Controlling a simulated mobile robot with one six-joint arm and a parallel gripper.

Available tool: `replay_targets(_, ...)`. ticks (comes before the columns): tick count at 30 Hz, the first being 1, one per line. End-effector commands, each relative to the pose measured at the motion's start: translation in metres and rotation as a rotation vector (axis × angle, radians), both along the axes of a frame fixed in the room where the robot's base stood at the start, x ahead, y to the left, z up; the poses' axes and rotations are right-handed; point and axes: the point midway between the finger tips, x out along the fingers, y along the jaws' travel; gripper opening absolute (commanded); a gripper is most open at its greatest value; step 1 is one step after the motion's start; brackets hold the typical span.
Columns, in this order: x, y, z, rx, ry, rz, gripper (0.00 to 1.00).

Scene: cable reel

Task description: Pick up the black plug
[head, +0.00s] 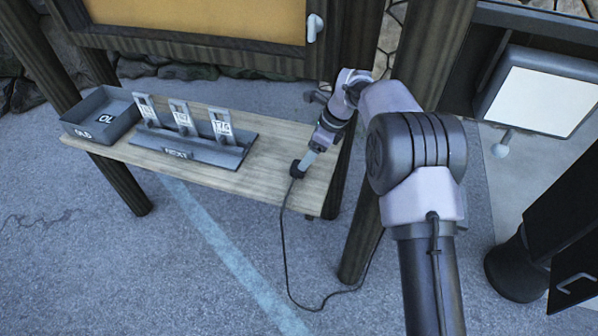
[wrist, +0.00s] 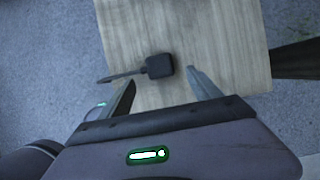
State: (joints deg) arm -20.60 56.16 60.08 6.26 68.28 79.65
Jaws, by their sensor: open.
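The black plug (head: 298,168) lies on the right end of the wooden table, near its front edge. Its black cable (head: 283,235) hangs over that edge down to the ground. In the wrist view the plug (wrist: 159,66) is a small dark block, with the cable leaving it to the left. My gripper (head: 306,163) points down at the plug in the head view. In the wrist view my gripper (wrist: 163,82) is open, and the plug shows between and just beyond its two fingertips. I cannot tell the exact height gap. Nothing is held.
The wooden table (head: 270,180) also bears a dark rack (head: 200,150) with several upright tags, marked NEXT, and a dark tray (head: 92,127) marked OLD at the left. Wooden posts stand near my arm, one at the right (head: 362,240). Bare tabletop surrounds the plug.

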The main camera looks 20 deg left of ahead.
Motion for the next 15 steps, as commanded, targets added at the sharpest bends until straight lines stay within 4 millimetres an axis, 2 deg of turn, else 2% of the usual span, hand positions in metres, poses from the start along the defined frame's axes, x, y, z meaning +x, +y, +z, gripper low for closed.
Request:
replay_targets(1, 0.000, 0.003, -0.009, 0.000, -0.001, 0.001, 0.73)
replay_targets(7, 0.000, 0.010, -0.025, -0.001, -0.002, 0.001, 0.73)
replay_targets(12, 0.000, 0.023, -0.060, -0.001, -0.001, 0.002, 0.73)
replay_targets(15, 0.001, 0.028, -0.069, 0.000, -0.003, 0.001, 0.73)
